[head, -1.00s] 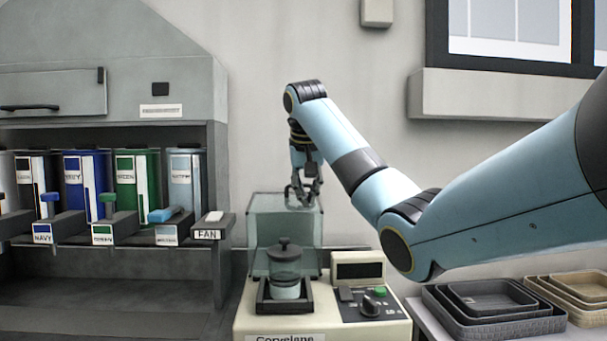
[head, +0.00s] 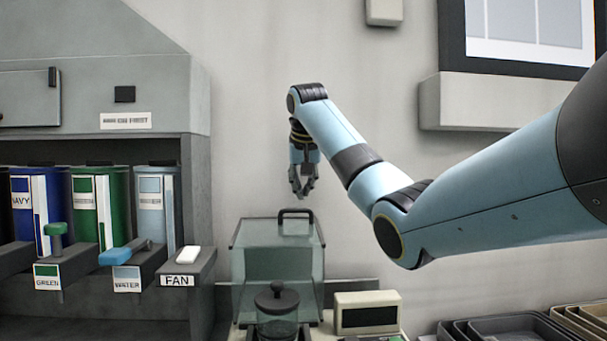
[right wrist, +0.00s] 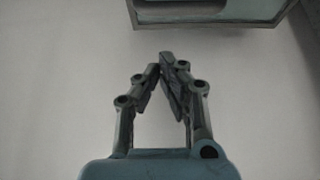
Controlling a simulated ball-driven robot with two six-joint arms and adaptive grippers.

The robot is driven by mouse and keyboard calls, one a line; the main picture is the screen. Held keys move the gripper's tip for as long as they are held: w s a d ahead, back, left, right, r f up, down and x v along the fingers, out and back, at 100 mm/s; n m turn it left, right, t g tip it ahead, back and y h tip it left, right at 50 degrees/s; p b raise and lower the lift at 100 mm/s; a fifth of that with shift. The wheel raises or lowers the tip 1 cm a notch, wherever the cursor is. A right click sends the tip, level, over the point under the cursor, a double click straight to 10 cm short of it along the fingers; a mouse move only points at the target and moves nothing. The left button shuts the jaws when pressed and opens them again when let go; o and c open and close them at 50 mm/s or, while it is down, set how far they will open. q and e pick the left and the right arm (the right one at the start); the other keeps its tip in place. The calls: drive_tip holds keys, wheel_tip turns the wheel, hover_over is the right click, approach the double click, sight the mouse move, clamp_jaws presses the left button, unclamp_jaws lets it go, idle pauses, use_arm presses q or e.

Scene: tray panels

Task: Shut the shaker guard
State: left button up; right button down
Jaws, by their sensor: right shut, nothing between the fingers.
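The shaker guard (head: 280,266) is a clear greenish box with a dark handle (head: 295,212) on its top edge. It stands raised behind the lidded jar (head: 277,297) on the shaker, whose cream body with a display (head: 368,312) is cut off by the lower edge of the head view. My right gripper (head: 301,192) points down, just above the handle and apart from it. In the right wrist view its fingertips (right wrist: 165,62) meet with nothing between them, and a framed edge (right wrist: 205,12) shows at the top. My left gripper is not in view.
A grey cabinet with dispensers (head: 95,210) and a FAN switch (head: 178,280) stands to the left. Trays (head: 510,328) lie at the lower right. A window ledge (head: 490,101) juts from the wall at the upper right. The wall around my gripper is bare.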

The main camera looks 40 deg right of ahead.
sight(303, 222)
drive_tip(key=x, duration=0.3)
drive_tip(key=shift+s+a+f, duration=0.1)
drive_tip(key=shift+f, duration=0.2)
drive_tip(key=shift+s+a+r+p, duration=0.15)
drive_tip(key=shift+s+a+p, duration=0.3)
drive_tip(key=shift+s+a, duration=0.75)
drive_tip(key=shift+s+d, duration=0.1)
drive_tip(key=shift+d, duration=0.05)
